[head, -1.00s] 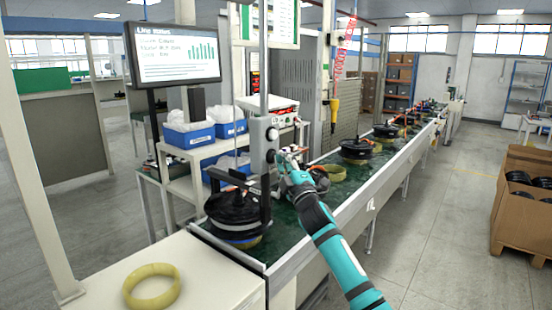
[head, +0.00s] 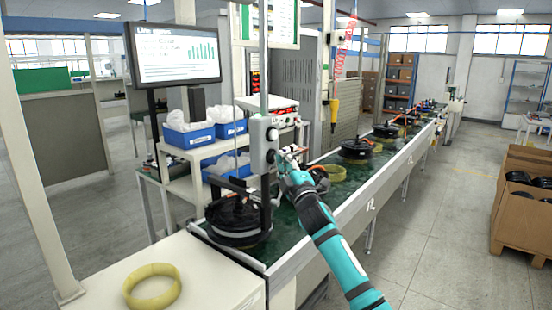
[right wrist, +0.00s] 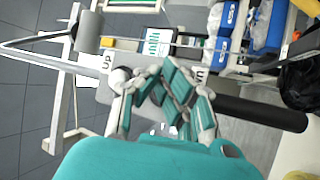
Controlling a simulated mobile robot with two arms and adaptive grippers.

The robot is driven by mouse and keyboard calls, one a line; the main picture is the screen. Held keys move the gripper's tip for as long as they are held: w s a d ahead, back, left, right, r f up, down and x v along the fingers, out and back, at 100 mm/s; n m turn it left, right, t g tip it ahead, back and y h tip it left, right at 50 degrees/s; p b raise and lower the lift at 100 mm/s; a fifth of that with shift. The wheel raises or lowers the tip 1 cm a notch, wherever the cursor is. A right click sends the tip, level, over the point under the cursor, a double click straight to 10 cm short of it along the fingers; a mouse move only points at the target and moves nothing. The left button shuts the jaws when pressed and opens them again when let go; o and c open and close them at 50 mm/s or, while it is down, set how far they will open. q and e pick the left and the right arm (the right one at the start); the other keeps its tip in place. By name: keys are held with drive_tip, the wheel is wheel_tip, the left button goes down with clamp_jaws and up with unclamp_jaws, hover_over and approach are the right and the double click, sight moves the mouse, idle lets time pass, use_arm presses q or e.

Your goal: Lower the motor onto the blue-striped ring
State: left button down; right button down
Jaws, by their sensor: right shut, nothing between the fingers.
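The black hub motor (head: 238,218) is at the near end of the green conveyor, beside the dark post of the hoist. Its grey lower side shows in the head view. The blue-striped ring is not visible now; the motor covers that spot. My right gripper (head: 284,157) is at the grey control box (head: 264,146) on the hoist post. In the right wrist view the right gripper (right wrist: 168,82) has its fingers closed and empty in front of the box (right wrist: 140,88), between its UP and partly hidden second label. My left gripper is out of view.
A plain yellow ring (head: 152,287) lies on the white table at front left. More motors (head: 356,150) and a yellow ring (head: 333,172) sit farther along the conveyor (head: 310,208). Blue bins (head: 188,135) stand on the shelf behind. A cardboard box (head: 522,205) is at right.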

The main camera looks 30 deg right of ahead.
drive_tip(key=shift+s+d+p, duration=0.3)
drive_tip(key=shift+s+d, duration=0.05)
drive_tip(key=shift+s, duration=0.5)
drive_tip(key=s, duration=0.1)
drive_tip(key=s+d+p, duration=0.1)
drive_tip(key=s, duration=0.1)
drive_tip(key=s+d, duration=0.1)
drive_tip(key=shift+s, duration=0.3)
drive_tip(key=shift+f, duration=0.1)
idle(0.6)
